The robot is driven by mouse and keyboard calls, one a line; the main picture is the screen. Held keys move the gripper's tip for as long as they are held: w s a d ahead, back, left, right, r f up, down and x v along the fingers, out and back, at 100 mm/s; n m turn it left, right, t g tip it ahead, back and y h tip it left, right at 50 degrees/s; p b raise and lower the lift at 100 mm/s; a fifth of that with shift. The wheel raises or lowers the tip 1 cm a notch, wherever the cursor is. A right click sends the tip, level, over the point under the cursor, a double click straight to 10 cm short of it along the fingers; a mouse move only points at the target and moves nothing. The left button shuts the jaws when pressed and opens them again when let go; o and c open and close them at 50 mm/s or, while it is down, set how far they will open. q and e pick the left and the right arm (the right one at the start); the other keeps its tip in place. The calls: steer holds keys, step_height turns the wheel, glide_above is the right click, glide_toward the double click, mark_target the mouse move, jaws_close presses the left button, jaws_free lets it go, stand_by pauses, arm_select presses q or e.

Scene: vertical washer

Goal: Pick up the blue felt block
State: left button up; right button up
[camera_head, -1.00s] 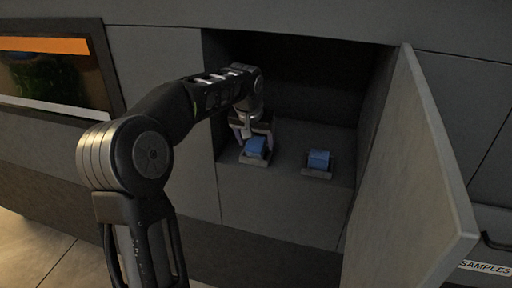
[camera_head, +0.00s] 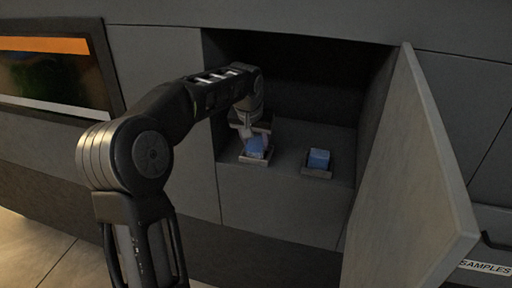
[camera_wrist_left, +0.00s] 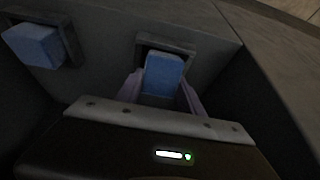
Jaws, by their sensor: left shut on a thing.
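Two blue blocks sit in small grey holders inside an open compartment. My left gripper (camera_head: 254,144) is shut on the left blue felt block (camera_head: 255,150) in the head view. The same block shows between my fingers in the left wrist view (camera_wrist_left: 164,73), at its holder (camera_wrist_left: 150,40). The second blue block (camera_head: 319,158) rests in its own holder (camera_head: 317,173) to the right, apart from my gripper. It also shows at the upper left of the left wrist view (camera_wrist_left: 36,45). My right gripper is not in view.
The compartment's grey door (camera_head: 420,170) stands open on the right. The compartment's left wall is close beside my left gripper. A dark window with an orange strip (camera_head: 45,45) is at the far left. A "SAMPLES" label (camera_head: 485,268) is at the lower right.

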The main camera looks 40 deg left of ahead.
mark_target(257, 140)
arm_select(q)
jaws_close()
steer(key=shift+r, duration=0.1)
steer(key=shift+d+r+b, duration=0.2)
steer(key=shift+r+b, duration=0.15)
steer(key=shift+r, duration=0.1)
step_height(257, 140, up, 6)
steer(key=shift+r, duration=0.1)
steer(key=s+d+b, duration=0.3)
steer(key=s+d, duration=0.1)
steer(key=d, duration=0.5)
steer(key=s+d+b, duration=0.2)
steer(key=s+d, duration=0.2)
steer(key=d, duration=0.4)
steer(key=shift+s+d+b, duration=0.35)
steer(key=shift+b, duration=0.05)
